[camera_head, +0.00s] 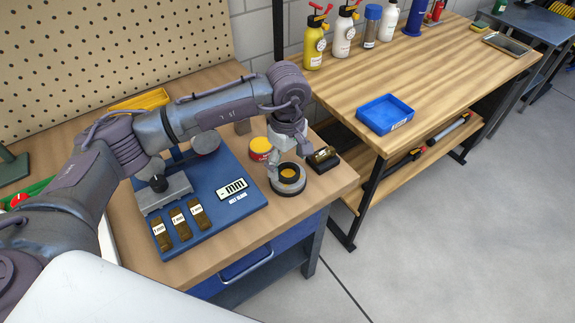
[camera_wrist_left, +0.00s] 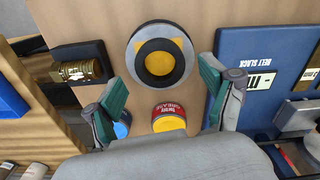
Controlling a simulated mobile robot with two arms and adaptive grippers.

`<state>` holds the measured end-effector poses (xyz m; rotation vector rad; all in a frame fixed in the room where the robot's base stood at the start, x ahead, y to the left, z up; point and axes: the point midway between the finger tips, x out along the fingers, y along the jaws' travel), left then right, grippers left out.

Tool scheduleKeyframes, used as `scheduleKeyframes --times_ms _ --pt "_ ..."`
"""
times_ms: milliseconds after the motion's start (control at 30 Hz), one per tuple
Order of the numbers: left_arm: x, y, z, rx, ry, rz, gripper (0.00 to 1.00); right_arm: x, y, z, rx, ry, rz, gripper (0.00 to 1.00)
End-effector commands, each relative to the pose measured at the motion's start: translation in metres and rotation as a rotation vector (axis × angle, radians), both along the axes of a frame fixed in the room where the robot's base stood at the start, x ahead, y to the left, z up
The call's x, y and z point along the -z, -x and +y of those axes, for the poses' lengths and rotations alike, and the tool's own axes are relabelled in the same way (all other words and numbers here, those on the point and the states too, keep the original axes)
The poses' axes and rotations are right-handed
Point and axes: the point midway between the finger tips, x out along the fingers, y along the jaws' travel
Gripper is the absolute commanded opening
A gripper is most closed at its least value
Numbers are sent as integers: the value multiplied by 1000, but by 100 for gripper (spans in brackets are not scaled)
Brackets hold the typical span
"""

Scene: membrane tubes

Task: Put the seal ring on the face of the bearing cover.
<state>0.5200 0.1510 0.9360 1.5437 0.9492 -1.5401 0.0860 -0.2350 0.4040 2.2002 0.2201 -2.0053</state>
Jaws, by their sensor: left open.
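A round grey part (camera_head: 288,190), which looks like the bearing cover, lies on the near bench by its right edge. It also shows in the left wrist view (camera_wrist_left: 133,64). A black ring (camera_wrist_left: 139,60) lies on its face around a yellow-orange centre (camera_wrist_left: 158,63). It looks like the seal ring, but I cannot tell whether it is a separate piece or fully seated. My left gripper (camera_head: 286,160) is above and just behind the cover. In the left wrist view its two green-padded fingers (camera_wrist_left: 163,76) are wide apart with nothing between them. My right gripper is not in view.
A red and yellow grease tin (camera_head: 261,149) stands left of the cover. A brass part in a black holder (camera_head: 322,158) sits close on the right. A blue belt-slack board (camera_head: 225,170) lies at left. A blue tray (camera_head: 385,113) is on the other bench.

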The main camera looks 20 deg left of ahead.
Motion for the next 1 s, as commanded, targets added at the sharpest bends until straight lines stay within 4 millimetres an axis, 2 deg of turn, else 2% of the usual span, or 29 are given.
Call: scheduleKeyframes --times_ms 300,500,700,1000 --pt "-67 0 0 1 0 -4 83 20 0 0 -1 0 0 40" --pt "-96 0 0 1 0 -1 83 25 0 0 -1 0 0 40" --pt "-106 1 0 0 0 0 83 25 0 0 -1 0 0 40" --pt "-105 1 0 0 0 1 83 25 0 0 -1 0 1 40"
